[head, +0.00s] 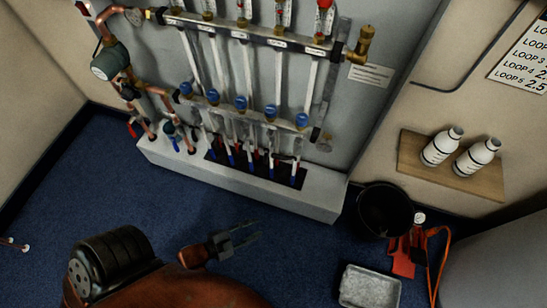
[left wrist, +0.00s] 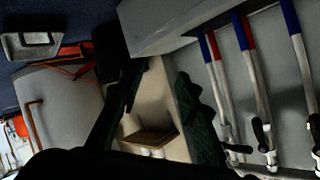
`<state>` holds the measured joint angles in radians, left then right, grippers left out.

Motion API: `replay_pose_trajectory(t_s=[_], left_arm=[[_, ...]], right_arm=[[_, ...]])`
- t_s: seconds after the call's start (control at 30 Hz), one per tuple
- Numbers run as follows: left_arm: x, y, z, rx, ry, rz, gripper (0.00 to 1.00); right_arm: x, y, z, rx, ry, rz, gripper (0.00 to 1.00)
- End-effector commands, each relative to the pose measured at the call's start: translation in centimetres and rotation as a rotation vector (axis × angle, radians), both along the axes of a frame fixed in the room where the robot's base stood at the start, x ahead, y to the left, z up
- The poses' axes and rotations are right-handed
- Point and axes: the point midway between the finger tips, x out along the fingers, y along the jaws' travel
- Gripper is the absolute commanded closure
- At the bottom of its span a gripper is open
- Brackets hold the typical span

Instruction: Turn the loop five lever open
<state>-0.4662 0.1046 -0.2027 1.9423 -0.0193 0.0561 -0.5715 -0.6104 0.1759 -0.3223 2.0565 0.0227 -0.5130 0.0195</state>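White pipes with red and blue ends run down to the plinth. In the left wrist view, small black levers (left wrist: 262,134) sit on these pipes; the one at the end pair (left wrist: 237,148) is partly hidden in shadow. I cannot read which is loop five. My left gripper (head: 258,231) is open and empty, in front of the plinth, apart from the pipes. My right gripper is not in view.
The white plinth (head: 320,200) juts out below the manifold. A black bucket (head: 385,210), red tool with orange cord (head: 402,258) and grey tray (head: 370,288) stand on the right floor. Two bottles stand on a wooden shelf (head: 415,160).

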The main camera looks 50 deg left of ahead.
Motion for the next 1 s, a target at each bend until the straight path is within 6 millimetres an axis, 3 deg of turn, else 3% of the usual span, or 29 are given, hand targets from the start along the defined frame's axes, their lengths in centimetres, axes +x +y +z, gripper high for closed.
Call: replay_pose_trajectory(t_s=[0.03,0.1,0.23,0.4,0.53,0.73,0.83,1.0], left_arm=[[3.3,1.2,5.2,0.119,-0.087,-0.009,0.69],[6.2,2.9,9.1,0.291,-0.154,-0.021,0.69],[9.9,5.5,15.4,0.570,-0.230,-0.025,0.69],[12.2,7.7,20.3,0.804,-0.260,-0.018,0.69],[12.9,8.4,21.4,0.882,-0.261,-0.018,0.69],[14.4,8.7,21.0,0.897,-0.259,-0.020,0.69],[15.6,8.8,20.7,0.896,-0.259,-0.022,0.69],[18.5,9.2,20.3,0.895,-0.260,-0.022,0.69]], right_arm=[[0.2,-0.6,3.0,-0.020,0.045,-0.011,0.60],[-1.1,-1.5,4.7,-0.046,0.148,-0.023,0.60],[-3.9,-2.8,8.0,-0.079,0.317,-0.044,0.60],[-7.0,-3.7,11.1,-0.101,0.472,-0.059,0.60],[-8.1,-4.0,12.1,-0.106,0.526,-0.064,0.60],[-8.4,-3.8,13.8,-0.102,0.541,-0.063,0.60],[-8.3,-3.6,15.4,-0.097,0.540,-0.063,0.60],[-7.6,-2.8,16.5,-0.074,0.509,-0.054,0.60]])
